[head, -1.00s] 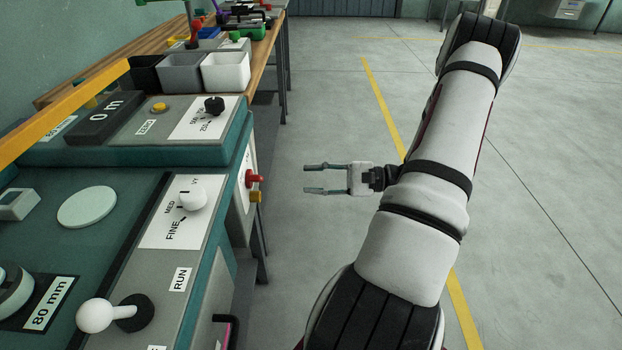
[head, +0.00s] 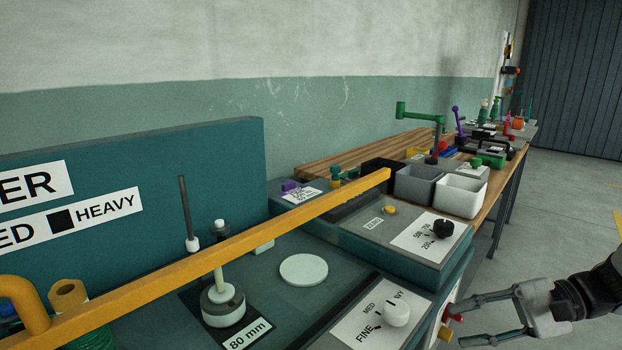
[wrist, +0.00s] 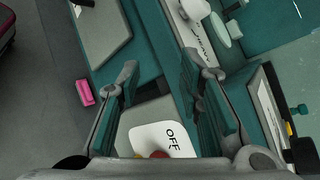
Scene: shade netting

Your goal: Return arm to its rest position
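My gripper (head: 482,320) is at the lower right of the head view, to the right of the teal machine. Its two fingers are spread apart with nothing between them. The wrist view also shows both fingers (wrist: 165,100) apart, above a white plate marked OFF (wrist: 165,138). A red button (head: 452,317) on the machine's side panel is close to the fingertips in the head view. I cannot tell from the pictures whether the gripper touches it. Most of my arm is outside the head view.
The teal machine (head: 345,320) carries a FINE-to-HVY knob (head: 395,312), a second knob (head: 443,229) and a yellow bar (head: 230,240). Grey and white bins (head: 460,195) stand on the wooden bench beyond. Open floor (head: 570,225) lies to the right. A pink object (wrist: 84,92) shows in the wrist view.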

